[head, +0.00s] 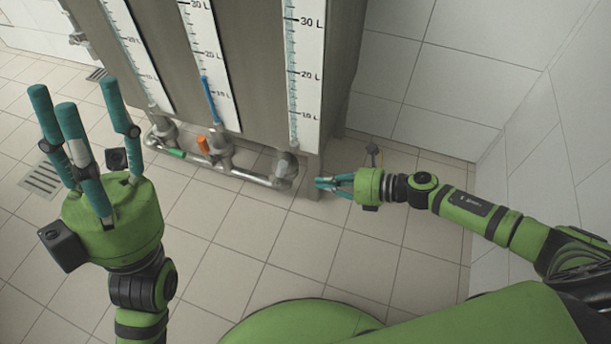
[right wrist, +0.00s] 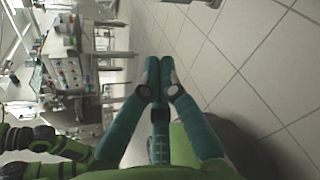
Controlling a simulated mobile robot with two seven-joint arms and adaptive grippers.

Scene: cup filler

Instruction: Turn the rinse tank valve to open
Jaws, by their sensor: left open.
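A steel tank unit (head: 262,60) stands at the top of the head view, with pipework (head: 240,173) along its foot. The pipes carry a blue handle (head: 209,102) standing upright, an orange handle (head: 203,145) and a green handle (head: 176,153). I cannot tell which belongs to the rinse tank. My right gripper (head: 325,183) is just right of the pipe's right end, apart from the handles. In the right wrist view its fingers (right wrist: 159,68) are together with nothing between them. My left gripper (head: 74,96) is open and empty, left of the pipes, fingers pointing up.
Level gauges (head: 304,70) marked in litres run down the tank front. A small grey and yellow fitting (head: 374,153) stands near the right wall (head: 440,95). A floor drain (head: 42,180) lies at the left. The tiled floor (head: 235,235) before the pipes is clear.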

